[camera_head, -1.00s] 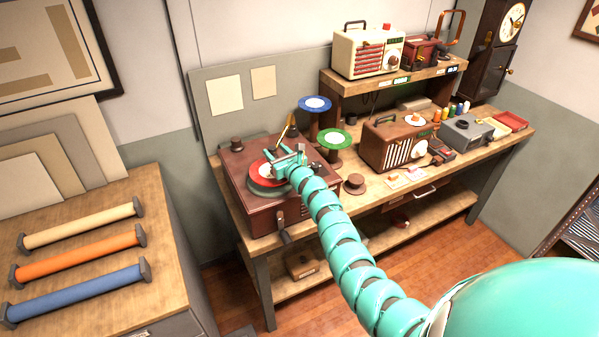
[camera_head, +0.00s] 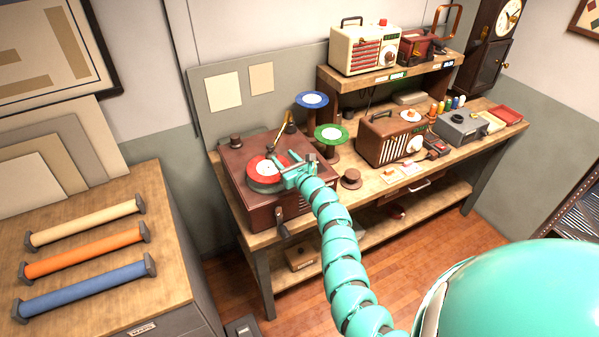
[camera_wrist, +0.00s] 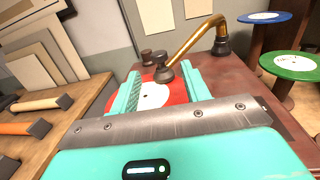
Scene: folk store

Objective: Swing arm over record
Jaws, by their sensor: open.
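The record player (camera_head: 240,165) is a brown box at the left end of the workbench. A red record (camera_head: 262,169) with a white label lies on it; it also shows in the wrist view (camera_wrist: 178,92). The brass tonearm (camera_wrist: 192,42) has a dark pivot at its right end and a dark head at its left end. In the wrist view the head (camera_wrist: 164,73) appears between my fingers, over the record's far part; contact cannot be told. My gripper (camera_head: 277,166) is open above the record, and its fingers (camera_wrist: 160,86) point toward the tonearm's head.
A blue disc (camera_head: 312,99) and a green disc (camera_head: 331,134) stand on spools right of the player. A brown radio (camera_head: 391,138) stands farther right. A crank (camera_head: 283,232) sticks out from the player's front. A side counter (camera_head: 100,215) holds coloured rolls.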

